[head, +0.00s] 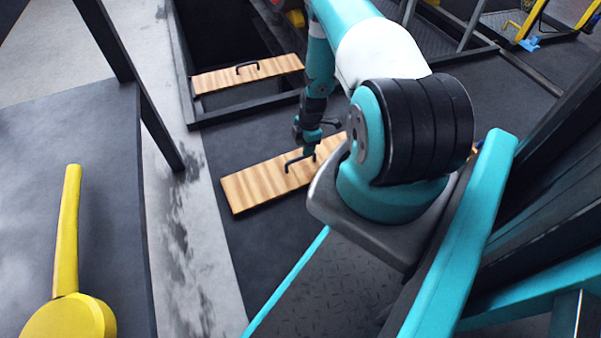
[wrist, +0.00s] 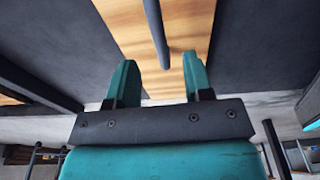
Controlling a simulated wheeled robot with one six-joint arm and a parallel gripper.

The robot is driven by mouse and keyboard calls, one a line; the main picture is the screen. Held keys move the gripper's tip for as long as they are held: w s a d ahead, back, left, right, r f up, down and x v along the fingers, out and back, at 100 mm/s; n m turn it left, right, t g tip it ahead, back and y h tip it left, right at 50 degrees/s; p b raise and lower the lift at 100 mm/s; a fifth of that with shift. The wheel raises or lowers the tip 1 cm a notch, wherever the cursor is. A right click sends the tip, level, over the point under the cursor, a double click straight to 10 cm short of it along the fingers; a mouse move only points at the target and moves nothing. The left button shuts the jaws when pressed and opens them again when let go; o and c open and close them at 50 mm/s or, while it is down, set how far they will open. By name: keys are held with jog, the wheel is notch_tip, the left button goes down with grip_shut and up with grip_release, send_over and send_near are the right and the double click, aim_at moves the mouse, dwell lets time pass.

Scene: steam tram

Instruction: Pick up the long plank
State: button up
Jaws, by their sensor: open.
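A light wooden plank (head: 250,187) with a black bar handle (head: 291,162) lies on the dark floor, partly hidden behind my arm. My gripper (head: 310,149) is above this plank, close to the handle. In the wrist view the plank (wrist: 195,25) runs under my gripper (wrist: 160,82), whose teal fingers are open and apart. The dark handle (wrist: 157,35) shows between and beyond the fingertips; whether they touch it I cannot tell. A second wooden plank (head: 225,79) with a handle (head: 246,67) lies across the pit; I cannot tell for certain which plank is longer.
The dark pit (head: 215,30) has a raised metal frame (head: 235,114) around it. A yellow lever (head: 67,230) stands at the lower left by a dark panel (head: 110,200). A dark post (head: 130,80) rises at the left. Bare floor surrounds the near plank's left end.

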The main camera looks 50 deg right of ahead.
aim_at(300, 166)
jog(key=f+b, duration=0.1)
jog(key=f, duration=0.1)
jog(key=a+f+b, duration=0.1)
jog(key=f+b, duration=0.1)
jog(key=f, duration=0.1)
jog(key=f+b, duration=0.2)
jog(key=f, duration=0.1)
jog(key=shift+w+a+f, duration=0.1)
jog(key=shift+w+a, duration=0.1)
jog(key=shift+w, duration=0.2)
grip_shut()
